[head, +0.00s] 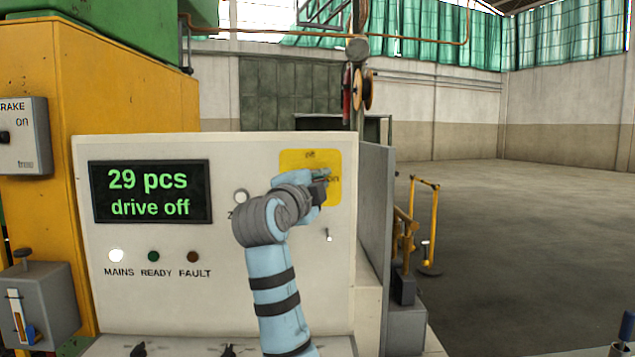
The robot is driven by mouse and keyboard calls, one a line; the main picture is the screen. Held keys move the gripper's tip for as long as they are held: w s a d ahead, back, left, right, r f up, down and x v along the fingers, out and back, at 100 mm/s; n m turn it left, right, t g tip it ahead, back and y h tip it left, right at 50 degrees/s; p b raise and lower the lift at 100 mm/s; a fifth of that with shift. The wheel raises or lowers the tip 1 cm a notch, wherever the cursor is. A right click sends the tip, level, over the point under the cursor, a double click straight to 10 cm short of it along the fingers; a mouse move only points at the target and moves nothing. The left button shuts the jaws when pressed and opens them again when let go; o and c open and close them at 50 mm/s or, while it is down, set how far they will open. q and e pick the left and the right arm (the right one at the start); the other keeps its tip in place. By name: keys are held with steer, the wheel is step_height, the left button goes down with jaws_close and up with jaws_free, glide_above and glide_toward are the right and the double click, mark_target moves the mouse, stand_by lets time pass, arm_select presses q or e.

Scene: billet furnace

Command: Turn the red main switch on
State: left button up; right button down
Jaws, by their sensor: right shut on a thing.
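The main switch's yellow plate (296,160) is at the upper right of the pale control panel (150,310), with "off" at its top and "on" at its right side. My right gripper (321,180) is in front of the plate, shut on the switch handle. The gripper covers the handle, so its red colour and exact angle are hidden. My left gripper is not in view.
The display (151,192) reads "29 pcs, drive off". The MAINS lamp (116,256) looks white; the READY (153,257) and FAULT (193,257) lamps look dark. A round white button (241,196) is left of my wrist. Open floor lies right.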

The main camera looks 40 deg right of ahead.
steer(key=shift+f+m+g+y, duration=0.2)
steer(key=shift+m+g+y, duration=0.15)
steer(key=shift+m, duration=0.95)
steer(key=c, duration=1.7)
jaws_free()
steer(key=shift+o, duration=0.2)
steer(key=v, duration=1.2)
steer(key=shift+w, duration=0.1)
